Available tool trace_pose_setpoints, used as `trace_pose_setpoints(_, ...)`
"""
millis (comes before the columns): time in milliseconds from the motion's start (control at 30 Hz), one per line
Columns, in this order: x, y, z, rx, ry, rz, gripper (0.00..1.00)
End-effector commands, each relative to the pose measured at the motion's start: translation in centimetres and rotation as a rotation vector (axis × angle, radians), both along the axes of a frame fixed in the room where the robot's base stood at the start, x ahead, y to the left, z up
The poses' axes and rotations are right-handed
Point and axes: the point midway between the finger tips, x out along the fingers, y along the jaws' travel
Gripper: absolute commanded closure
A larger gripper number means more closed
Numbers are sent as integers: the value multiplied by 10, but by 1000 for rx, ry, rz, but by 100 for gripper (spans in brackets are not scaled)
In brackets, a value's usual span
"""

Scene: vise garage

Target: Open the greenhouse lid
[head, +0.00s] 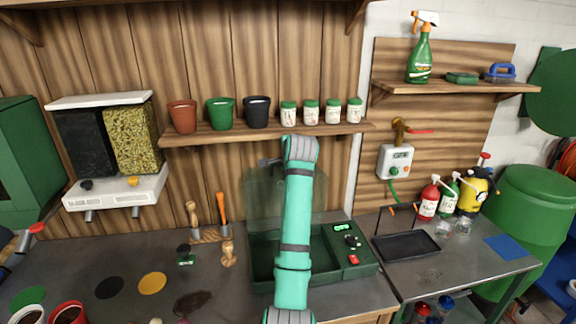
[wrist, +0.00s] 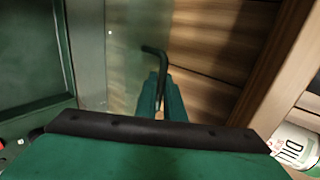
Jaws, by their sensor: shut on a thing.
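The greenhouse is a dark green tray (head: 262,268) on the workbench, with a control panel at its right end. Its clear lid (head: 262,195) stands raised, roughly upright, behind the tray. My arm covers part of the lid and tray. In the wrist view the clear lid (wrist: 122,50) and the green tray (wrist: 35,60) are at the left. My gripper (wrist: 161,95) has its teal fingers shut on the lid's black bent handle (wrist: 155,52). In the head view my gripper is mostly hidden behind my wrist.
A wooden shelf (head: 200,137) with pots and labelled jars runs just above the lid. A jar marked DILL (wrist: 292,147) shows close by in the wrist view. A soil dispenser (head: 115,150) hangs at left. A black tray (head: 405,247) lies to the right on the bench.

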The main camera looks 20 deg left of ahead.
Motion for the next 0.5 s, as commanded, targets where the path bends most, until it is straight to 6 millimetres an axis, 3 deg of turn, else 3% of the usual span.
trace_pose_setpoints(167,1,-3,-2,-3,2,-2,100)
trace_pose_setpoints(200,1,-4,-2,-3,3,-3,84)
trace_pose_setpoints(500,4,-11,-1,-2,2,-12,84)
